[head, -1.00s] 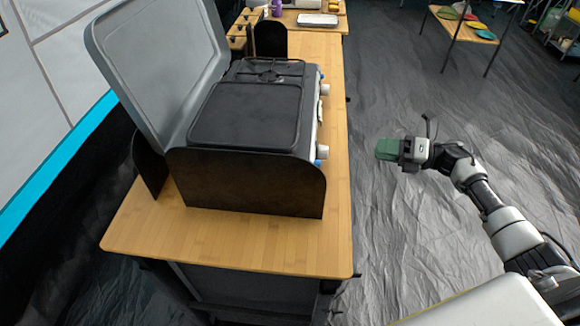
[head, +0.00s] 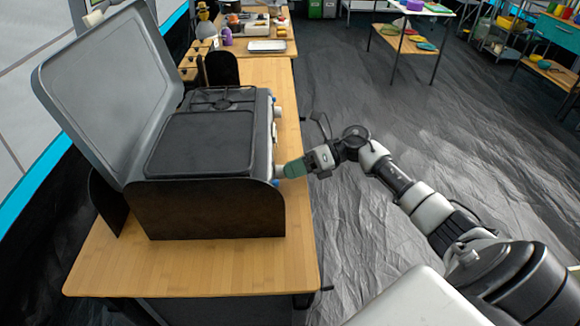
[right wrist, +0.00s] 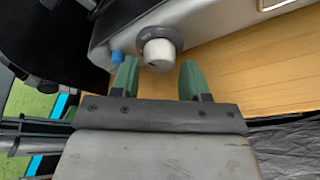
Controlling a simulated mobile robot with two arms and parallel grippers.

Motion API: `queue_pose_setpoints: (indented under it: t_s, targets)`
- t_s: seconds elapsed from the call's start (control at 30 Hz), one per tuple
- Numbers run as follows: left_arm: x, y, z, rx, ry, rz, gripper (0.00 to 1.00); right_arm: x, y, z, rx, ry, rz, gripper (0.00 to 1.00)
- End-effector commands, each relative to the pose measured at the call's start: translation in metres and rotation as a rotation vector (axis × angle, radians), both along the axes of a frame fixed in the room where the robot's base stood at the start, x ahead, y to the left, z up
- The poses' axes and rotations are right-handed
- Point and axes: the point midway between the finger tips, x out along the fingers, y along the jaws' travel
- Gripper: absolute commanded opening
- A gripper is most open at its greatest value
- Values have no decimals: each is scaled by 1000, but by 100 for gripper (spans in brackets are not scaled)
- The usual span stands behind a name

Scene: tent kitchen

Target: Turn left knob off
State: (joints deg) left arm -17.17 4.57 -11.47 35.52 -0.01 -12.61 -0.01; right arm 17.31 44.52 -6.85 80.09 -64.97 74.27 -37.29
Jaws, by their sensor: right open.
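The camping stove (head: 205,140) stands on the wooden table with its lid open, its knob side facing right. The stove's near, left knob is largely hidden by my gripper in the head view. In the right wrist view this white knob (right wrist: 160,53) sits on a round dark base. My right gripper (head: 288,169) is at the knob side of the stove. In the right wrist view its green fingers (right wrist: 158,75) are open, one on each side of the knob's front; contact cannot be told. The far knob (head: 277,111) is white. My left gripper is not in view.
A blue fitting (right wrist: 117,57) is close to the left finger in the wrist view. A dark side panel (head: 205,208) screens the stove's near end. The wooden table (head: 200,270) is bare in front. Open floor (head: 350,100) lies to the right.

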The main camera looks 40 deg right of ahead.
Motion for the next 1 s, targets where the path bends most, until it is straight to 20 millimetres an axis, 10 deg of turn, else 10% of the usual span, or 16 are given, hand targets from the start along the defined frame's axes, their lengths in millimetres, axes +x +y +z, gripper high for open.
queue_pose_setpoints:
  t_s: [0.37, 0.6, 1.0]
  targets:
    - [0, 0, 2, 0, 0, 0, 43, 3, 7, -2, 1, -1, -2, 45]
    - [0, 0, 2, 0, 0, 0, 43, 3, 7, -2, 1, -1, -2, 12]
    - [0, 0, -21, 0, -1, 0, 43, 4, 6, -5, 151, 249, -3, 12]
